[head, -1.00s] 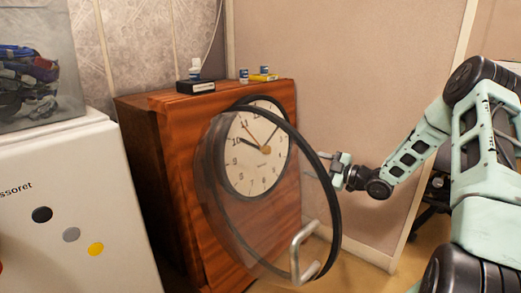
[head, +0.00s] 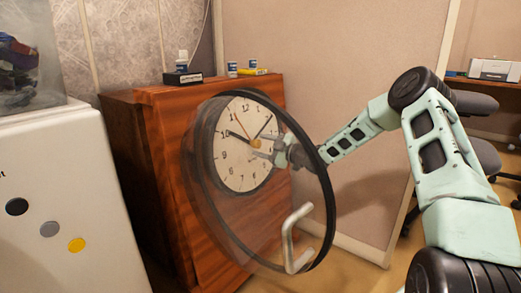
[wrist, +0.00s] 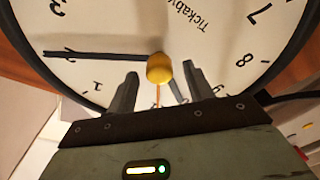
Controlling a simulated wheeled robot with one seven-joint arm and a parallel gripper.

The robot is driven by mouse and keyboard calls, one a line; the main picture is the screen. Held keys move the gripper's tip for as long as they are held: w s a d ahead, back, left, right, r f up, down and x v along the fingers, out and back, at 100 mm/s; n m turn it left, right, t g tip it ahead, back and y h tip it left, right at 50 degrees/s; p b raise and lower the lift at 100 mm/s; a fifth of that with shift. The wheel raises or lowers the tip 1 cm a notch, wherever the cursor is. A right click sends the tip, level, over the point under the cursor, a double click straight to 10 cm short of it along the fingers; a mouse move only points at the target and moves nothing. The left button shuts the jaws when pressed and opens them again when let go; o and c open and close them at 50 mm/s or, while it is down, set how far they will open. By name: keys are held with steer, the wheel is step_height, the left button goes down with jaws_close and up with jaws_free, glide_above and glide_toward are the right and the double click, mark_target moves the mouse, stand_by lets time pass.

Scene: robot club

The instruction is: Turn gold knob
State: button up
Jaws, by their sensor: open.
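The gold knob (wrist: 159,68) sits at the centre of a white clock face (wrist: 220,35), where the hands meet. In the wrist view it stands between and just beyond the two fingertips of my gripper (wrist: 160,78), which is open and empty. In the head view the knob (head: 256,142) shows on the clock face (head: 235,165), with my gripper (head: 270,150) close to its right. The clock's round glass cover (head: 240,225), black-rimmed with a metal handle (head: 291,243), stands swung open in front. My gripper is behind its rim, near the dial.
The clock is set in a wooden cabinet (head: 165,130) with small bottles and boxes on top. A white cabinet (head: 70,190) stands at the left. The open cover's rim crosses in front of my arm. A desk with a printer (head: 495,69) is far right.

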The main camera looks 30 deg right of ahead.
steer(key=shift+w+a, duration=0.25)
steer(key=shift+w, duration=0.25)
steer(key=c, duration=1)
steer(key=shift+o, duration=0.2)
steer(key=shift+r+m+p, duration=0.1)
steer(key=shift+m+p, duration=0.2)
steer(key=shift+p, duration=0.05)
